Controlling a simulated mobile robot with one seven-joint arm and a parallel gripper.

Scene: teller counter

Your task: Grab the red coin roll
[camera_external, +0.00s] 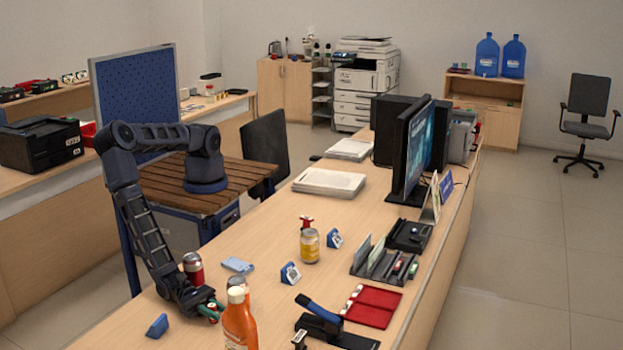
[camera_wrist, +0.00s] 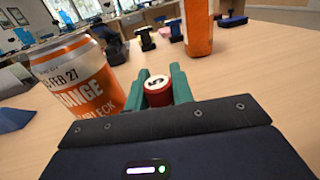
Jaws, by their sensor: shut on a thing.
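The red coin roll (camera_wrist: 158,93) stands between the green fingers of my gripper (camera_wrist: 158,88) in the wrist view, its pale end marked with a 5 facing up. My gripper is shut on it, with a finger on each side. In the external view my gripper (camera_external: 208,310) is low over the counter, near its front left part, beside an orange bottle (camera_external: 239,325). The roll is too small there to make out clearly, and its lower part is hidden in the wrist view.
A can (camera_wrist: 78,78) stands close left of my fingers in the wrist view, and the orange bottle (camera_wrist: 198,28) stands just beyond them. A blue stapler-like tool (camera_external: 320,312), a red tray (camera_external: 371,306) and a jar (camera_external: 310,246) stand farther along the counter.

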